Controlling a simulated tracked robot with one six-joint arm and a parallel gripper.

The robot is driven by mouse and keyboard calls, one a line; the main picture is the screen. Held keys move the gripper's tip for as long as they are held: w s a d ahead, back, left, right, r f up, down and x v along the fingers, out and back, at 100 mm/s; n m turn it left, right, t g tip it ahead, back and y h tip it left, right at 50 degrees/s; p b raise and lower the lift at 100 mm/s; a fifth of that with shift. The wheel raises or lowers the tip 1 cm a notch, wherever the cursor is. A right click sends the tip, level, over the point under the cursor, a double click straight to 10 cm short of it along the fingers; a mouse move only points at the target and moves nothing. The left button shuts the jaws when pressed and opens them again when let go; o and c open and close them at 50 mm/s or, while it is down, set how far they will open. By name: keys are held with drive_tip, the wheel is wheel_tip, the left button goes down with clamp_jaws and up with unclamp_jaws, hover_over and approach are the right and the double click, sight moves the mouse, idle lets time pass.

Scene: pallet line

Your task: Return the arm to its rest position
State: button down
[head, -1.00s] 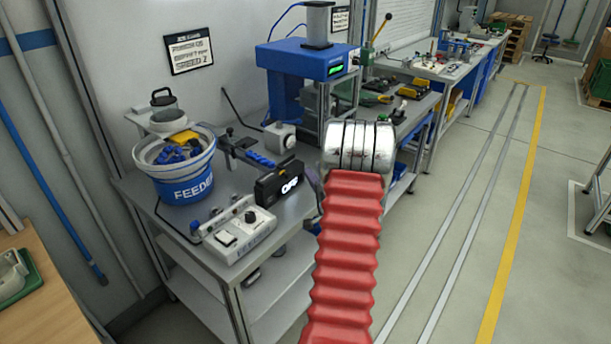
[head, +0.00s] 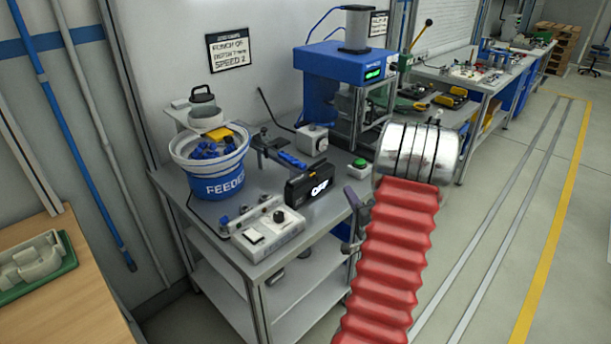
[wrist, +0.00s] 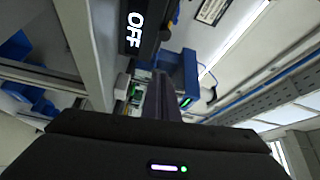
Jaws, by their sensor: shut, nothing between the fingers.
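My arm, with a red ribbed sleeve and a silver joint, rises at the centre right of the head view. My gripper (head: 352,197) shows as a dark grey shape just left of the sleeve, partly hidden by it, by the front right corner of the steel bench (head: 268,262). In the wrist view the fingers (wrist: 160,88) are closed together and hold nothing. The black box with the OFF display (wrist: 135,30) is close by, above and left of the fingertips.
The bench carries a blue feeder bowl (head: 218,187), a grey control box (head: 268,233), the black OFF box (head: 310,185) and a green button (head: 358,164). A blue press (head: 345,68) stands behind. A wooden table (head: 70,300) is at left; open floor lies right.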

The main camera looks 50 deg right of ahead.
idle(0.3)
drive_tip(key=s+f+n+g+y, duration=0.25)
drive_tip(key=s+f+g, duration=0.3)
drive_tip(key=f, duration=0.65)
drive_tip(key=s+a+n+g+y, duration=0.1)
drive_tip(key=s+a+n+g, duration=0.1)
drive_tip(key=a+n+g, duration=0.3)
drive_tip(key=a+r+n+y, duration=0.2)
drive_tip(key=a+r+n, duration=0.3)
drive_tip(key=a, duration=1.1)
drive_tip(key=a+r+n+y, duration=0.2)
drive_tip(key=a+r+n, duration=0.3)
drive_tip(key=a+r, duration=0.7)
drive_tip(key=a+r+n+y, duration=0.3)
drive_tip(key=a+r, duration=0.6)
drive_tip(key=a, duration=1.2)
drive_tip(key=shift+w+a+r+n+t, duration=0.2)
drive_tip(key=shift+w+a+n+t, duration=0.15)
drive_tip(key=shift+n, duration=0.9)
drive_tip(key=shift+d, duration=0.1)
